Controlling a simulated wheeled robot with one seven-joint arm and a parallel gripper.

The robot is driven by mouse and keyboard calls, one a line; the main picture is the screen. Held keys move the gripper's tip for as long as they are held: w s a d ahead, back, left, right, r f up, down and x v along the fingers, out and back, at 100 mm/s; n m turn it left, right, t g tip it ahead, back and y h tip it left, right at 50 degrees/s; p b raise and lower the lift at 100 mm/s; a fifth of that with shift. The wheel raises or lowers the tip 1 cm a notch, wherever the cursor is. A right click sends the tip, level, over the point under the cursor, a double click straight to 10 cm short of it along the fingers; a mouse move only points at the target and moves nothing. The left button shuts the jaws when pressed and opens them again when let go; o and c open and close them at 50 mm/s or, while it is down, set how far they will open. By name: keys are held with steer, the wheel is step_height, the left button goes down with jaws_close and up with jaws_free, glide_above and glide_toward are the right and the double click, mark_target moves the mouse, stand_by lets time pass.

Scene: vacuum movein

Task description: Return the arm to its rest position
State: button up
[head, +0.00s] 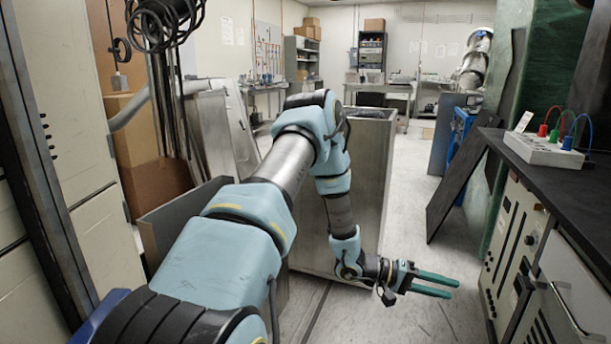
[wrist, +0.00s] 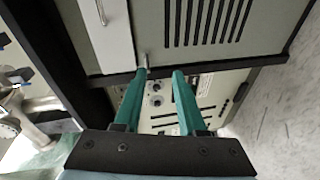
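My arm (head: 235,225) reaches forward from the bottom of the head view, bends at its elbow and hangs down to the right. My gripper (head: 445,286) is at its end, low over the floor, with its green fingers pointing right toward the equipment cabinet (head: 510,245). In the wrist view my gripper (wrist: 160,75) shows two green fingers with a gap between them and nothing held. The cabinet front with vents and knobs (wrist: 210,25) lies beyond the fingertips; I cannot tell whether they touch it.
A grey metal cabinet (head: 365,185) stands close behind my forearm. A dark panel (head: 462,190) leans at the right. A black counter (head: 575,185) holds a white box with coloured leads (head: 545,150). Open floor (head: 400,215) runs between them toward benches at the back.

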steer(key=w+a+r+t+y, duration=0.4)
steer(key=w+a+t+y, duration=0.35)
steer(key=w+a, duration=0.55)
steer(key=a+r+n+t+y, duration=0.15)
steer(key=a+r+y, duration=0.25)
steer(key=a, duration=0.6)
steer(key=s+a+r+g+y, duration=0.1)
steer(key=s+a+r+y, duration=0.1)
steer(key=s+a, duration=0.3)
steer(key=s+a+r+y, duration=0.2)
steer(key=a, duration=0.5)
steer(key=s+a+r+n+g, duration=0.1)
steer(key=s+a+g, duration=0.1)
steer(key=s, duration=0.4)
steer(key=s+a+r+n+g, duration=0.1)
steer(key=s+a+r, duration=0.1)
steer(key=s, duration=0.3)
step_height(320, 180, up, 18)
steer(key=p, duration=1.8)
steer(key=shift+f, duration=0.25)
steer(key=shift+s+m, duration=0.1)
steer(key=shift+m, duration=0.15)
